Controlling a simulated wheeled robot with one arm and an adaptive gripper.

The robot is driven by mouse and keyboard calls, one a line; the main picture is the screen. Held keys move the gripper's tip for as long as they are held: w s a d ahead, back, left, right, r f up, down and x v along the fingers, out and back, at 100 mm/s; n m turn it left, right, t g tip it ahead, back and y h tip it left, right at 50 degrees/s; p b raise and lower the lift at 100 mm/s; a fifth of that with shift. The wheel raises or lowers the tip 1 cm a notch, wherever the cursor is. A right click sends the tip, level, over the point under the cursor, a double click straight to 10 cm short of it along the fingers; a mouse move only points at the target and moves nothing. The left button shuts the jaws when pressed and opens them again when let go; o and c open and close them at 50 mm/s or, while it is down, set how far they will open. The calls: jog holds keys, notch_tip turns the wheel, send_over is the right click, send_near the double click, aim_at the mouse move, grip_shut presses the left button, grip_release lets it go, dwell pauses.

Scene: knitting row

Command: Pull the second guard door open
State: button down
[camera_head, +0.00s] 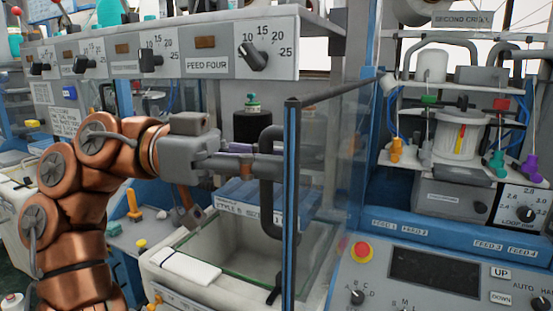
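The guard door is a clear pane (328,165) with a dark top rail and a dark blue-edged upright. It stands out at an angle from the machine, its upright edge toward me. A dark grey bar handle (266,214) is on the left side of that upright. The far finger's tip is hidden behind the bar.
Right of the door are a red button (362,252) and a control panel with a dark screen (434,271). Thread cones (458,135) stand in the bay behind. A grey bin (212,262) lies below my gripper. A dial panel (220,52) hangs above.

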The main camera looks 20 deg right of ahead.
jog(key=shift+w+r, duration=0.1)
jog(key=shift+r, duration=0.15)
jog(key=c, duration=1.4)
grip_release()
jog(key=shift+d, duration=0.25)
jog(key=shift+o, duration=1.3)
jog(key=shift+a+f, duration=0.1)
jog(key=shift+f, duration=0.05)
